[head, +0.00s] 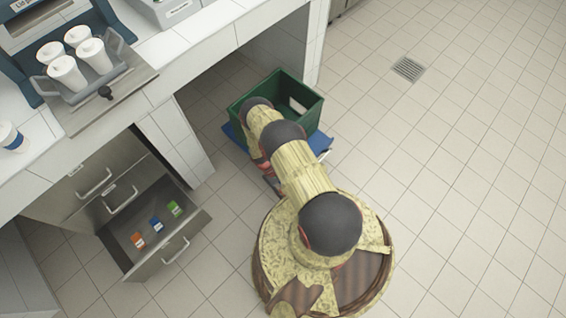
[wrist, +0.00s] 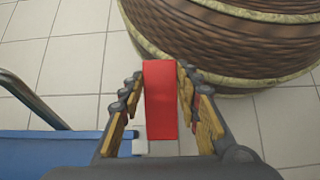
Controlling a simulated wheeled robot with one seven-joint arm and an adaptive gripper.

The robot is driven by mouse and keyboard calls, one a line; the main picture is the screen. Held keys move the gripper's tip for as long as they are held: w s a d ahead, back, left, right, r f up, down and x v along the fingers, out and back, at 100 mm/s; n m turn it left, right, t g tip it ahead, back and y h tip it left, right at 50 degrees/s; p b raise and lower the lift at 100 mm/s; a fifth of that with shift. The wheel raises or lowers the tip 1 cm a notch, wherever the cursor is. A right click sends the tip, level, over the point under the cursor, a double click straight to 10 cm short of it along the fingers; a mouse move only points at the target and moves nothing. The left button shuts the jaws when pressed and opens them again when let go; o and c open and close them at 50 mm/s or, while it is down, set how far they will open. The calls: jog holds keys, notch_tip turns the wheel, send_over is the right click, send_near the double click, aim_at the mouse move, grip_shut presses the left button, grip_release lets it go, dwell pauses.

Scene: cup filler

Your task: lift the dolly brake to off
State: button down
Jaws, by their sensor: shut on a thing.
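The red brake lever (wrist: 160,100) stands between the two fingers of my gripper (wrist: 161,88) in the wrist view. The fingers are shut on it, one on each side. The blue dolly (head: 326,144) is on the floor under the counter edge in the head view, and it also shows at the lower left of the wrist view (wrist: 55,147). A small pale bracket (wrist: 139,146) is at the lever's lower end. In the head view my arm covers most of the lever and gripper.
A green crate (head: 312,112) stands on the dolly. An open drawer (head: 160,262) with small coloured packets juts out at the left. White cups (head: 68,72) stand on a tray on the counter. The tiled floor (head: 460,190) at the right is clear, with a drain grate (head: 408,69).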

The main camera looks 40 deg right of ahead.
jog(key=shift+w, duration=0.1)
dwell(0.3)
jog(key=c, duration=1.3)
grip_release()
jog(key=shift+o, duration=0.2)
jog(key=v, duration=1.2)
jog(key=shift+f, duration=0.1)
